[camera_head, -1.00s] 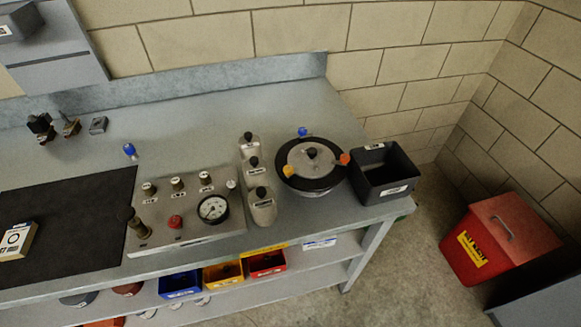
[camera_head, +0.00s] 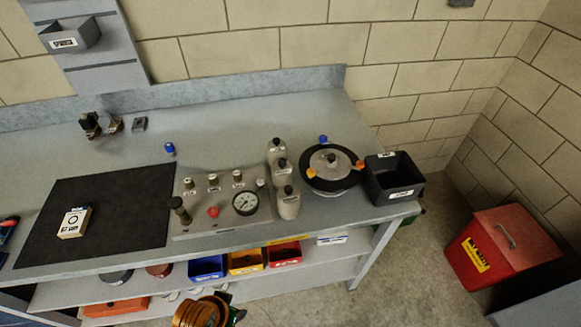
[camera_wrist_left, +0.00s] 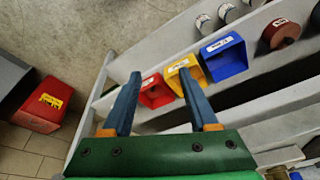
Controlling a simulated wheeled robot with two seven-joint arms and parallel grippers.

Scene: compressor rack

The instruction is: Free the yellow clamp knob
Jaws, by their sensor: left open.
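The yellow clamp knob (camera_head: 311,174) sits on the left front rim of a round dark-rimmed vessel (camera_head: 345,183) with a grey lid. An orange knob (camera_head: 360,165) is at the lid's right and a blue knob (camera_head: 323,139) at its back. A black knob (camera_head: 332,158) tops the lid. My left gripper (camera_wrist_left: 158,73) is open and empty in the left wrist view, pointing toward the bins under the bench. The clamp knob does not show there. Part of my arm shows at the bottom edge of the head view. My right gripper is not in view.
Several grey bottles (camera_head: 288,203) stand just left of the vessel, and a black box (camera_head: 393,180) just right. A gauge panel (camera_head: 221,222) and dark mat (camera_head: 115,190) lie further left. Blue, yellow (camera_wrist_left: 184,77) and red bins sit below. A red waste bin (camera_head: 497,250) stands on the floor.

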